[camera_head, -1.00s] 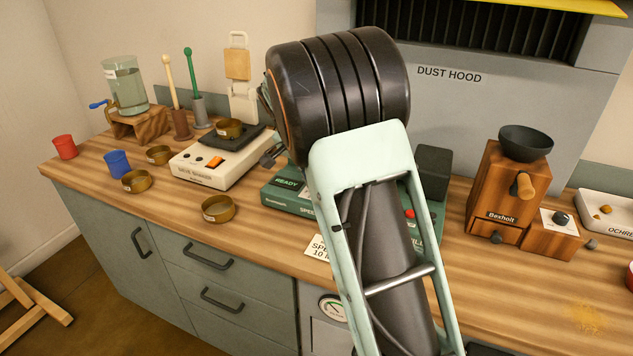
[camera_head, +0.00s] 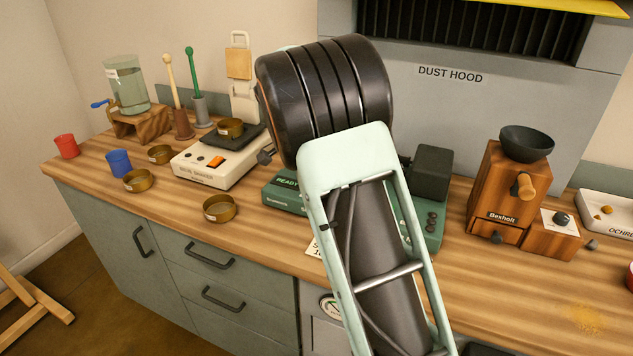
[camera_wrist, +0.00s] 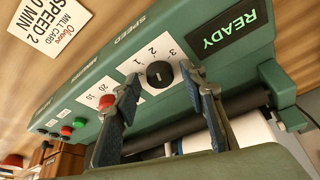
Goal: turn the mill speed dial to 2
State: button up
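The green mill (camera_wrist: 105,68) fills much of the wrist view, and its front also shows in the head view (camera_head: 282,193), partly behind my arm. Its black speed dial (camera_wrist: 159,74) sits on a white plate marked 1, 2 and 3; I cannot make out clearly which number it points at. My gripper (camera_wrist: 160,76) is open, with one finger to each side of the dial in the wrist view. I cannot tell whether either finger touches it. In the head view the dial and my fingers are hidden behind my arm.
The mill card (camera_wrist: 50,22), reading speed 2, 10 min, lies on the bench before the mill. Another dial with 10 and 20 (camera_wrist: 105,102) and green and red buttons sit along the panel. A READY display (camera_wrist: 231,29) is at the other end. A wooden grinder (camera_head: 508,190) stands right.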

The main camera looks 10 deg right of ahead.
jog(key=v, duration=1.2)
jog(key=shift+a, duration=0.1)
